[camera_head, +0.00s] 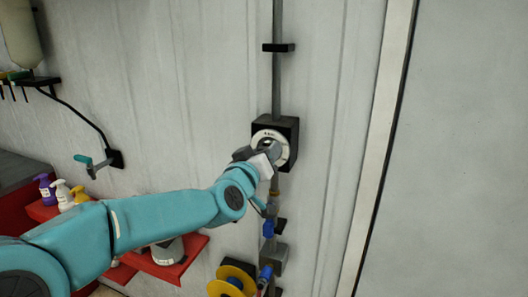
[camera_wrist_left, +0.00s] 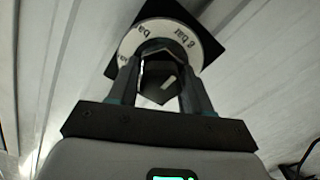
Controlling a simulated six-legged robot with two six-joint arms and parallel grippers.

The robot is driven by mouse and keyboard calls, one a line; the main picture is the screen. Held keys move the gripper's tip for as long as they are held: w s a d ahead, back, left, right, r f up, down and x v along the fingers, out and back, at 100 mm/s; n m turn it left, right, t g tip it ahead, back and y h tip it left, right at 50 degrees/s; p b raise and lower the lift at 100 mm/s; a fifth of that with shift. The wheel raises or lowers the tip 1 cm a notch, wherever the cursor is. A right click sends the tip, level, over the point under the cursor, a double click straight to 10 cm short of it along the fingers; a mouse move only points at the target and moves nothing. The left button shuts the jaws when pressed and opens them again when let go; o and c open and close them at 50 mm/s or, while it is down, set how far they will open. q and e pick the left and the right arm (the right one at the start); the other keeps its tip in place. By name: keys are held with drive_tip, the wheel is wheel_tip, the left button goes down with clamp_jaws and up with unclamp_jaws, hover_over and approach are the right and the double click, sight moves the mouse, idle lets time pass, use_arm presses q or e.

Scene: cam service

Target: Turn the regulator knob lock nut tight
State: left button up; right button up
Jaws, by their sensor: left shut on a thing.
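The regulator is a black square box (camera_head: 290,128) on a vertical pipe on the wall, with a white round dial (camera_head: 285,141) on its front. In the left wrist view the white dial (camera_wrist_left: 203,40) carries black print that includes "8 bar". My left gripper (camera_head: 270,151) comes from the lower left and reaches the middle of the dial. In the left wrist view its fingers (camera_wrist_left: 157,80) are shut on the dark faceted lock nut (camera_wrist_left: 158,74), one finger on each side. The gripper hides part of the dial's lower left in the head view. My right gripper is not in view.
A red shelf (camera_head: 185,262) and several bottles (camera_head: 62,192) are at the lower left. A door frame (camera_head: 380,150) stands right of the pipe; the wall between is clear.

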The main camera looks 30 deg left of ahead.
use_arm(q)
drive_tip(key=shift+f, duration=0.2)
idle(0.3)
drive_tip(key=o, duration=1.1)
drive_tip(key=shift+r, duration=0.15)
drive_tip(key=shift+c, duration=0.2)
drive_tip(key=v, duration=1.6)
drive_tip(key=shift+s+d, duration=0.15)
